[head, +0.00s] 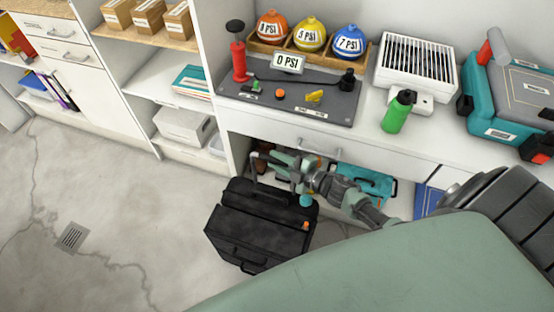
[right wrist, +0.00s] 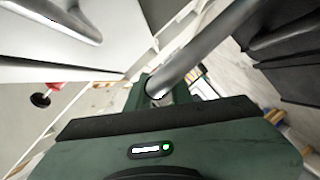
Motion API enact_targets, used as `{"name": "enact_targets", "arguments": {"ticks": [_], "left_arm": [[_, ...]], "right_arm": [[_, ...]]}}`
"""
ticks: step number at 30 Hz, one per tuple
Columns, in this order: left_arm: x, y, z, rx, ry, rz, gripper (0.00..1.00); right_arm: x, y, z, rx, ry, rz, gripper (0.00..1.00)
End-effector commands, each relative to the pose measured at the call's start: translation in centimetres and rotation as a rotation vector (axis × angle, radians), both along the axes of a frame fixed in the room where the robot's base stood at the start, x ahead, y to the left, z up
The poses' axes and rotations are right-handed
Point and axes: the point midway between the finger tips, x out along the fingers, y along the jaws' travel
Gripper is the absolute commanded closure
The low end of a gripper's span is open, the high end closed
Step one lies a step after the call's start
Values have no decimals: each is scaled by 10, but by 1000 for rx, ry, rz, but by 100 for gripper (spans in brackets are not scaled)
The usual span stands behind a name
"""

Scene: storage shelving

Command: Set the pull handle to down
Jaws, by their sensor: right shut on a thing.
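A black wheeled case (head: 258,228) stands on the floor in front of the counter. Its grey pull handle (head: 254,168) sticks up above the case top, so it is raised. My right gripper (head: 282,164) is at the top of the handle, shut on it, and its fingers hide part of the bar. In the right wrist view the handle's grey tube (right wrist: 205,48) runs up from between the jaws, and a dark part of the case (right wrist: 292,55) shows at the right. My left gripper is out of view.
The white counter with a drawer (head: 300,140) is just behind the case. It carries a grey pump board (head: 330,100), a green bottle (head: 397,112) and a teal toolbox (head: 495,105). A teal case (head: 368,185) is under it. The floor at left is clear.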

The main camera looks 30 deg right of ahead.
Motion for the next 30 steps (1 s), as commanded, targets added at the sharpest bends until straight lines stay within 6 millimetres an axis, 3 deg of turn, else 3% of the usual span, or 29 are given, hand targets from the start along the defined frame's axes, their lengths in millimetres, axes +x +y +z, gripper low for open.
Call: {"name": "enact_targets", "arguments": {"ticks": [4, 5, 7, 19, 30], "left_arm": [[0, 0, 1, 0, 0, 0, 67], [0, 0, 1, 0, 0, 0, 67], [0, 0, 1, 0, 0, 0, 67], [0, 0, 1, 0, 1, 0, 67], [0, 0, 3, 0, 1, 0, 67]], "right_arm": [[-1, 0, 0, -1, 2, -1, 100], [0, 0, 0, -1, 2, -1, 76], [0, 0, 0, -1, 2, -1, 57], [-6, -3, 1, -1, 2, -1, 57], [-59, -25, 13, -2, 3, -1, 57]]}}
